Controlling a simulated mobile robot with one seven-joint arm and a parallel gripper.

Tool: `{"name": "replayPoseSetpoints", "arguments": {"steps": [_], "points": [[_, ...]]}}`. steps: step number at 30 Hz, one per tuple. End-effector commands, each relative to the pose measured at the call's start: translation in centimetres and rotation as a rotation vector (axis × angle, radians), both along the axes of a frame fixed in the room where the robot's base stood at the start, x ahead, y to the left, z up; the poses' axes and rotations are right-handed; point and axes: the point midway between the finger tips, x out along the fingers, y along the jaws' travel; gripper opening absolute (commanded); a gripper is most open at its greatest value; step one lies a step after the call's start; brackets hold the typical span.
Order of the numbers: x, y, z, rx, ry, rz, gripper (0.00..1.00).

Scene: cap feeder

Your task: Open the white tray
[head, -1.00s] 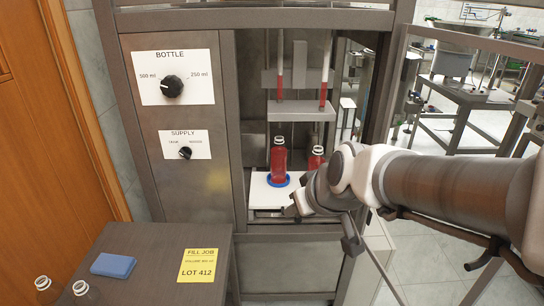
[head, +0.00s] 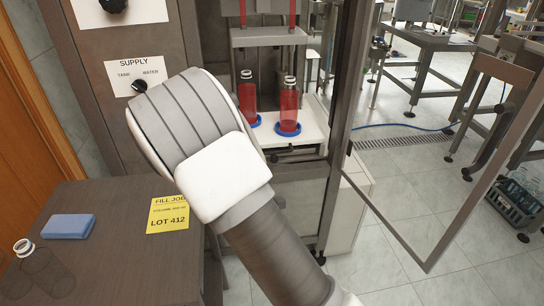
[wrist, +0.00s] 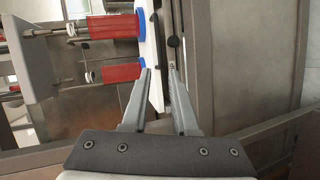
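The white tray (head: 316,128) lies low in the machine's open bay in the head view. Two bottles of red liquid stand upright on it, the left one (head: 247,96) and the right one (head: 289,106), in blue rings. A dark handle runs along the tray's front edge. In the wrist view the tray (wrist: 151,60) appears as an upright white strip, with the bottles lying sideways to its left. My gripper (wrist: 160,72) is open, its fingertips close to the tray's front edge. I cannot tell whether they touch it. My arm hides the gripper in the head view.
A glazed door (head: 430,262) stands open to the right. A dark table (head: 120,255) at lower left bears a blue sponge (head: 68,226), a yellow job card (head: 168,214) and a clear bottle (head: 24,249). The supply panel (head: 137,75) is left of the bay.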

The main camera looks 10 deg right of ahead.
Motion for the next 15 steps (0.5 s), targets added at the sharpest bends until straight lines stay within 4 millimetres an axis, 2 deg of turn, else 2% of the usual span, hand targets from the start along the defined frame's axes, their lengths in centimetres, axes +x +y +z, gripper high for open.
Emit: {"name": "replayPoseSetpoints", "arguments": {"steps": [1,8,11,15], "points": [[0.0,0.0,-1.2,-0.06,-0.01,0.004,0.27],[0.2,-0.2,-1.9,-0.195,-0.045,0.009,0.27],[0.9,-0.6,-2.1,-0.2,-0.049,0.008,0.27],[3.0,-1.5,-2.6,-0.199,-0.049,0.006,0.27]]}}
